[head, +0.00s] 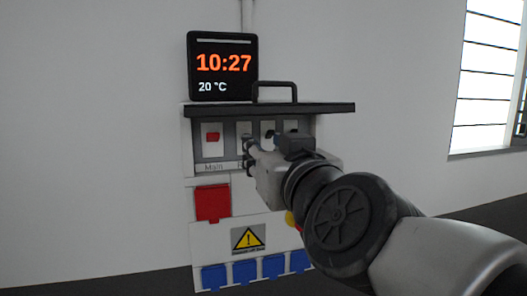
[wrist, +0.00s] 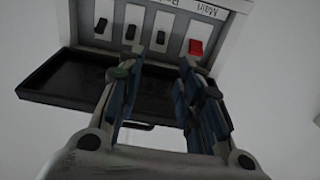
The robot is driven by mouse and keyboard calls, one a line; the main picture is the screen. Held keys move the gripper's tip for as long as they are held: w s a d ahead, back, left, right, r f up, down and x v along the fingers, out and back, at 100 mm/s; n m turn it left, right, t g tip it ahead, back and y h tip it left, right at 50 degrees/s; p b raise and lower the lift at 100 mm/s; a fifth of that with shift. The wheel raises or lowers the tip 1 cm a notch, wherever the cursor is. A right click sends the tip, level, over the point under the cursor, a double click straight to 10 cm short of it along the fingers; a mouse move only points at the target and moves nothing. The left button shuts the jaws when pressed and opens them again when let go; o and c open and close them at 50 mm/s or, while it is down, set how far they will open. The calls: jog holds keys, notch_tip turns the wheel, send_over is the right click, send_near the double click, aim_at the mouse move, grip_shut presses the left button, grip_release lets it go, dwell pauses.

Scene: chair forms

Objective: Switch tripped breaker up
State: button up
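The breaker box (head: 184,150) stands against the wall, with a row of breakers under its raised lid. The red Main breaker (head: 213,137) is at the left of the row, and it shows upside down in the wrist view (wrist: 196,47). Three black breaker levers (wrist: 162,37) sit beside it. I cannot tell for sure which lever is tripped. My gripper (head: 249,150) is in front of the black breakers, just right of Main, and hides part of them. In the wrist view my gripper (wrist: 174,62) has its fingers apart with nothing between them. Contact with a lever is not clear.
The dark lid (head: 320,108) juts out above the breakers, with a handle (head: 274,86) on top. A clock display (head: 222,66) stands behind. Below are a red socket (head: 212,203), a warning sign (head: 248,239) and several blue sockets (head: 245,271). A window (head: 488,75) is at right.

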notch_tip(320, 180, down, 7)
jog(key=s+t+y+b, duration=0.1)
jog(key=s+t+b, duration=0.25)
jog(key=b, duration=0.55)
jog(key=d+r+p+x, duration=0.1)
jog(key=p+x, duration=0.4)
jog(key=x, duration=1.2)
jog(key=shift+w+t, duration=0.25)
jog(key=shift+t, duration=0.1)
jog(key=shift+c, duration=0.2)
grip_shut()
